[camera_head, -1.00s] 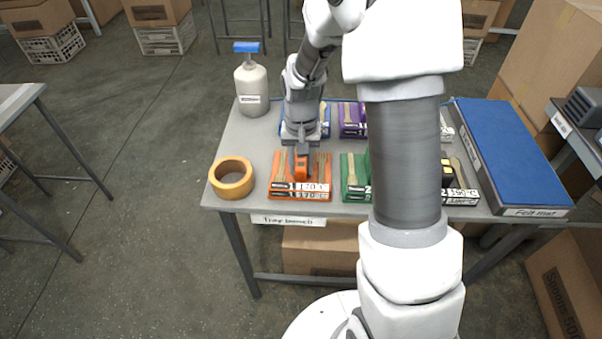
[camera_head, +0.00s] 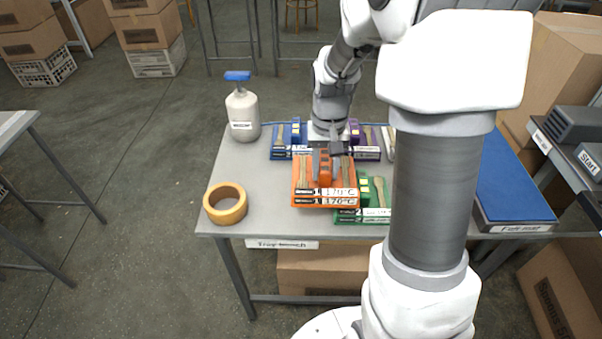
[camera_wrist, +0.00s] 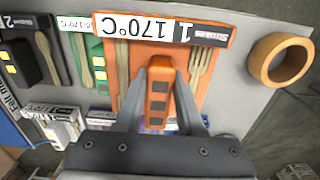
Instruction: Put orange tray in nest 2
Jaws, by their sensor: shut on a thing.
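The orange tray (camera_head: 324,198) is labelled 1 and 170°C and carries wooden cutlery and an orange handle block with dark squares (camera_wrist: 160,92). My gripper (camera_wrist: 160,95) is shut on this handle, one finger on each side. In the head view the tray appears raised above the bench, overlapping the green tray (camera_head: 362,214) in the picture. The tray looks about level. Its label and wooden fork also show large in the wrist view (camera_wrist: 176,30). No nest 2 can be made out in these frames.
The tray bench (camera_head: 240,180) also holds a tape roll (camera_head: 211,205), a pump bottle (camera_head: 242,115), a blue tray (camera_head: 283,154) and a purple tray (camera_head: 368,153). A blue felt mat (camera_head: 510,175) lies at right. My arm hides the bench's right part.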

